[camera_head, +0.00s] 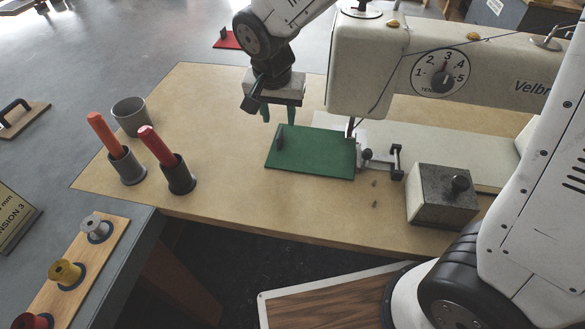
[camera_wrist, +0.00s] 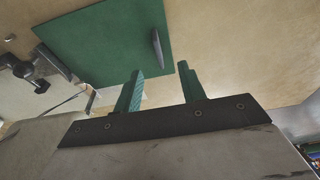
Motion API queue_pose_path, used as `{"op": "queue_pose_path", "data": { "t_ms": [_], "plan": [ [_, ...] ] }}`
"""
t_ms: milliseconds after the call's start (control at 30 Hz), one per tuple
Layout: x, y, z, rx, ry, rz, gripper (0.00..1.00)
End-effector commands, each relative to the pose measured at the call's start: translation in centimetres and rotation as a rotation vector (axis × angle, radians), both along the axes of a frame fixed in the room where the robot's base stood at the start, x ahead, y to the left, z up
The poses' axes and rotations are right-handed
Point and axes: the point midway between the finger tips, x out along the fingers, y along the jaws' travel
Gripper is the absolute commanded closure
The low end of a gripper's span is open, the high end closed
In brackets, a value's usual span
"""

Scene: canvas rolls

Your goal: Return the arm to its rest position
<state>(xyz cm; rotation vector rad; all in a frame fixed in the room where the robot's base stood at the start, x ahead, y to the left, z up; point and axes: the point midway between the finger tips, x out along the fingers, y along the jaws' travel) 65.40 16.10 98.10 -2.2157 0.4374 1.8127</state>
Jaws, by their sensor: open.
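My gripper (camera_head: 279,112) hangs over the tan table (camera_head: 225,130), just behind the green board (camera_head: 315,158), with its fingers pointing down. In the wrist view the two green fingertips of my gripper (camera_wrist: 160,72) stand apart with nothing between them. The green board also shows in the wrist view (camera_wrist: 95,45), with a dark upright grip (camera_wrist: 157,48) near one edge. The board lies flat beside the sewing machine's needle area. My arm reaches in from the top of the head view.
A large white sewing machine (camera_head: 362,65) stands right of my gripper. A grey block with a knob (camera_head: 442,195) sits at front right. An orange roll (camera_head: 103,132) and a red roll (camera_head: 157,146) stand in grey cups, near an empty grey cup (camera_head: 130,117). Thread spools (camera_head: 65,271) line a wooden strip.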

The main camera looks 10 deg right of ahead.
Motion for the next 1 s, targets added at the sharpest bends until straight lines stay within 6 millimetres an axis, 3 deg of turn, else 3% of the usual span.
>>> {"op": "queue_pose_path", "data": {
  "t_ms": [100,300,700,867,1000],
  "plan": [
    [-0.4,0.2,2.3,0.002,-0.004,0.001,0.59],
    [-0.9,0.4,4.8,0.001,-0.003,0.001,0.59],
    [-1.4,0.2,5.3,-0.025,0.025,0.085,0.59],
    [-4.5,-1.5,4.7,-0.076,0.130,0.265,0.59],
    [-8.0,-5.1,6.0,-0.083,0.198,0.393,0.59]
  ]
}}
